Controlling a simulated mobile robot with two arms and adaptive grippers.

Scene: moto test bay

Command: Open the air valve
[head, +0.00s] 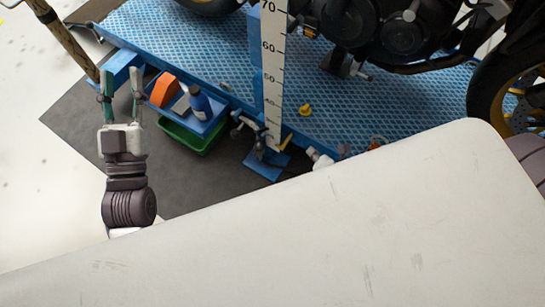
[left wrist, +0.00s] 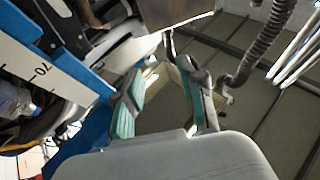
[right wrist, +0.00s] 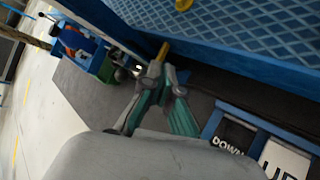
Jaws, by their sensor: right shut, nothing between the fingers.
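A small yellow lever (right wrist: 163,49), which looks like the air valve's handle, shows by the blue platform's edge in the right wrist view. It seems to show in the head view (head: 285,143) beside the foot of the ruler post. The valve body is too small or hidden to make out. My right gripper (right wrist: 163,77) is shut and empty, its tips close in front of the lever; I cannot tell whether they touch.
A motorcycle (head: 395,35) stands on the blue platform (head: 215,50). A white ruler post (head: 273,60) rises at its near edge. A shelf with an orange item (head: 163,90) and blue bottle (head: 199,100) sits over a green bin (head: 190,138). A white surface (head: 300,230) hides the foreground.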

